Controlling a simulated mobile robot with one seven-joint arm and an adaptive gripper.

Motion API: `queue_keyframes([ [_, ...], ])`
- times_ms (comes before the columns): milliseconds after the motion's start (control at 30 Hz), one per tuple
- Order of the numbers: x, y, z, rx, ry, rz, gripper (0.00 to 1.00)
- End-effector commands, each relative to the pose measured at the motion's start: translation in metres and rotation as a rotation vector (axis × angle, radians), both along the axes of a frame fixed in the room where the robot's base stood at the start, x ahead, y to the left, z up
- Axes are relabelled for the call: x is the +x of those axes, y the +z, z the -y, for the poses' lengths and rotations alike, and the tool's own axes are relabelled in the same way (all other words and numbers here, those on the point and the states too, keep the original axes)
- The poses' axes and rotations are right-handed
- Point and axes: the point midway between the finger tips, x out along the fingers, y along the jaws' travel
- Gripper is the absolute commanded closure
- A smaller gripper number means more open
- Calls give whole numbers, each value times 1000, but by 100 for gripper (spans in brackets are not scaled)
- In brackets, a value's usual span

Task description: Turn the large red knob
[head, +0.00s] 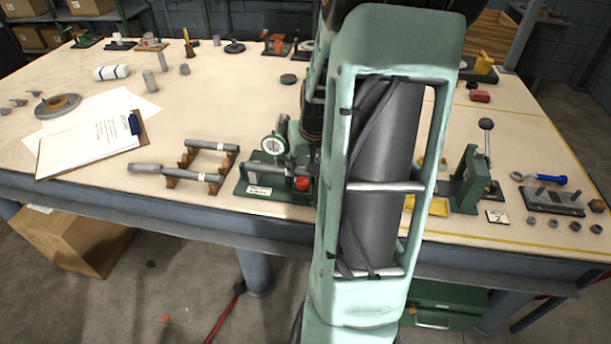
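A red knob (302,184) shows at the right end of a green bench fixture (258,188) near the table's front edge. The fixture carries a round dial gauge (274,144) and a grey shaft lying across it. My green arm stands large in the middle of the view and hides what lies just right of the knob. The dark end of my arm, with my gripper (312,160), comes down behind the arm link, close above and beside the knob. Its fingers are mostly hidden, so I cannot tell whether they are open or touch the knob.
Left of the fixture, grey shafts (147,169) rest on brown wooden stands (189,157). A clipboard (92,148) lies farther left. Right of my arm stand a green lever press (466,180) and a grey block with pins (552,201). The table's middle left (225,100) is mostly clear.

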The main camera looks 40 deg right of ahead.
Motion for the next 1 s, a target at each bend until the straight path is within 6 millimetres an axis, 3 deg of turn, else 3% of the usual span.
queue_keyframes([
  [200,13,-36,5,2,3,-1,56],
  [500,27,-71,12,1,1,-1,56],
  [1000,32,-82,14,-2,0,1,56],
])
